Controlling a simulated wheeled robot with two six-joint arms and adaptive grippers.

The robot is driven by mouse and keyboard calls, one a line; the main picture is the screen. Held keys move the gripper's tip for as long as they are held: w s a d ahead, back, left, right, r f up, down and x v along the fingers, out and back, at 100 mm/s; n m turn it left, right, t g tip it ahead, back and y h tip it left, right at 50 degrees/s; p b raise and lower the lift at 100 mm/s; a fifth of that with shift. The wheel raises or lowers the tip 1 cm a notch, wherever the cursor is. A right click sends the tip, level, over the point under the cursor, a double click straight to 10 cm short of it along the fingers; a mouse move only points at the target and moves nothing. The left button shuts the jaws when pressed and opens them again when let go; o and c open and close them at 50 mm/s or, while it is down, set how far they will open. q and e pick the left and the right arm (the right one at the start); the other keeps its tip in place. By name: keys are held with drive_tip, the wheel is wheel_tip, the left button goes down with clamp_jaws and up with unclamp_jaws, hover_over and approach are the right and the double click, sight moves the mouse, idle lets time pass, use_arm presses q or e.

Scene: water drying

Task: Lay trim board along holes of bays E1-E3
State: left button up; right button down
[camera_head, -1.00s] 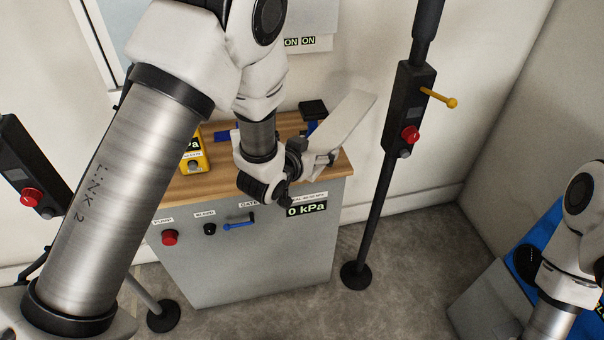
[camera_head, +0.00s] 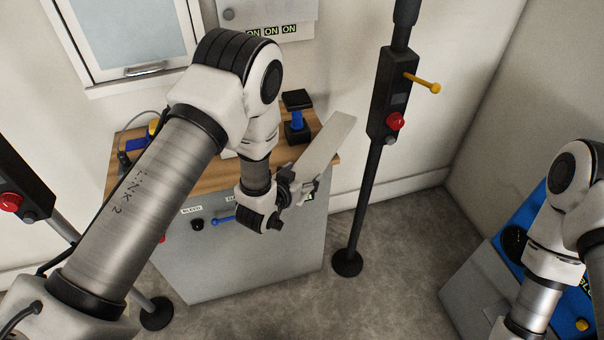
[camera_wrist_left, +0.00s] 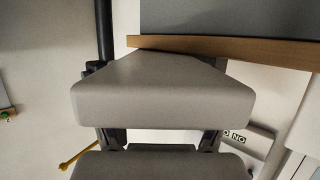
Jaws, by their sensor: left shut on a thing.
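The trim board (camera_head: 327,143) is a plain pale strip. My left gripper (camera_head: 297,190) is shut on its near end, and the board slants up to the right, in front of the wooden-topped bench's right end and clear of the post. In the left wrist view the board (camera_wrist_left: 160,75) stretches away between the dark fingers (camera_wrist_left: 162,140); its far end overlaps the edge of the wooden top. Whether it touches the bench cannot be told. No holes or labels of bays E1-E3 can be made out. My right gripper is out of view; only the right arm shows.
The grey bench (camera_head: 240,262) has a wooden top (camera_head: 210,178) bearing a black-and-blue device (camera_head: 297,118). A black post (camera_head: 363,205) with a red button and yellow lever stands right of it. A window (camera_head: 130,40) is behind. Floor between post and blue-panelled unit (camera_head: 535,232) is clear.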

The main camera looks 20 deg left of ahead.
use_arm(q)
drive_tip(key=o, duration=1.3)
drive_tip(key=shift+f, duration=0.1)
drive_tip(key=shift+o, duration=0.2)
drive_tip(key=shift+r, duration=0.3)
drive_tip(key=b+v, duration=0.1)
drive_tip(key=v, duration=1.1)
drive_tip(key=s+a+f+n+g+y, duration=0.1)
drive_tip(key=s+a+f+g, duration=0.1)
drive_tip(key=s+f+g, duration=0.4)
drive_tip(key=s+a+f+n+g+y, duration=0.1)
drive_tip(key=s+a+f+g, duration=0.2)
drive_tip(key=s+f+g, duration=0.4)
drive_tip(key=s+f, duration=0.7)
drive_tip(key=s, duration=0.4)
drive_tip(key=shift+s+n+y, duration=0.25)
drive_tip(key=shift+n+y, duration=0.05)
